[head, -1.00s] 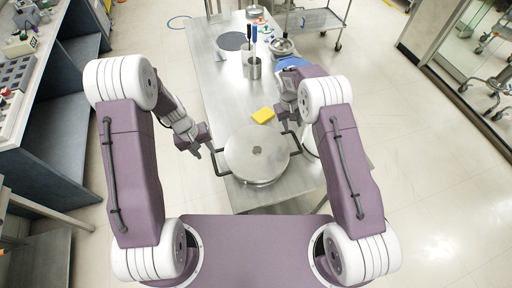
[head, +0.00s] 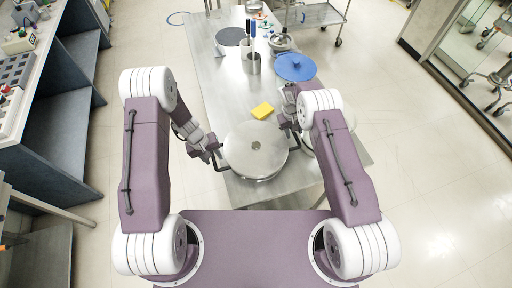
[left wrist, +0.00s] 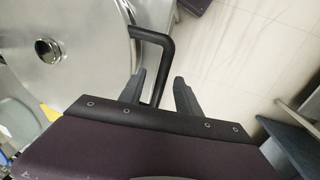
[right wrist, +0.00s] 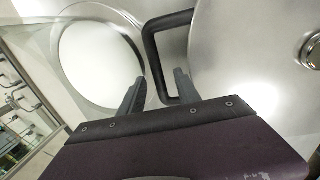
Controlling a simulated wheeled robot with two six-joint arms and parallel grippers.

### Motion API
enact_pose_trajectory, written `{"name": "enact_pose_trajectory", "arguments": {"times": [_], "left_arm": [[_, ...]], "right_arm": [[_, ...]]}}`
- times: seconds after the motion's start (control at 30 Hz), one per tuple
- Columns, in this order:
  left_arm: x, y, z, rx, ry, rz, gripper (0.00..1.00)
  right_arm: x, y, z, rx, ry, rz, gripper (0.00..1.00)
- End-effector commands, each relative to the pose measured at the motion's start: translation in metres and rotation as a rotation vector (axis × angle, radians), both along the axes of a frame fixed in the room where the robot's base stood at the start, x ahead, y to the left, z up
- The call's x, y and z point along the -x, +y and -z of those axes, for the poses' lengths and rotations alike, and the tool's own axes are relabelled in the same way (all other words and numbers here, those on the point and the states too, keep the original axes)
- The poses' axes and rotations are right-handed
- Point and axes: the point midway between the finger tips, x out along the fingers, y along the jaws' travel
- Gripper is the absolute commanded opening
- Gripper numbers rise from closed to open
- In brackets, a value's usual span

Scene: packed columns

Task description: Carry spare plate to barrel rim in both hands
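A round steel plate (head: 255,158) with a small dark centre and two black side handles lies flat at the table's near end. In the left wrist view, its left handle (left wrist: 168,48) runs down between the spread fingers of my left gripper (left wrist: 160,92). In the right wrist view, its right handle (right wrist: 152,55) passes between the spread fingers of my right gripper (right wrist: 158,88). Both grippers look open around the handles, with gaps showing. A round pale opening with a metal rim (right wrist: 64,50), possibly the barrel rim, lies beside the plate; the plate and my arm mostly hide it in the head view.
The steel table (head: 212,88) carries a yellow block (head: 262,110), a metal cup with tools (head: 251,66), a blue disc (head: 295,67) and a dark disc (head: 231,37). A counter (head: 50,110) stands at left. Open floor (head: 430,180) lies at right.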

Motion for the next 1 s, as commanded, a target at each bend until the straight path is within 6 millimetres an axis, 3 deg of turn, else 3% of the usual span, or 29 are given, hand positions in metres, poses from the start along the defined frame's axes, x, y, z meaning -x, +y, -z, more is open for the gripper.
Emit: {"name": "enact_pose_trajectory", "arguments": {"times": [0.2,0.37,1.0], "left_arm": [[0.0,-0.0001,0.0002,0.0,0.0,0.0,0.4],[0.0001,-0.0001,0.0001,0.0,0.0,0.0,0.0],[0.0002,-0.0001,-0.0002,0.0,0.001,0.0,0.0]], "right_arm": [[-0.0001,0.0,0.0001,0.0,0.0,0.0,0.39],[-0.0001,0.0,0.0,0.0,0.0,0.0,0.0],[0.0,0.0,-0.0002,0.0,0.0,0.0,0.0]]}}
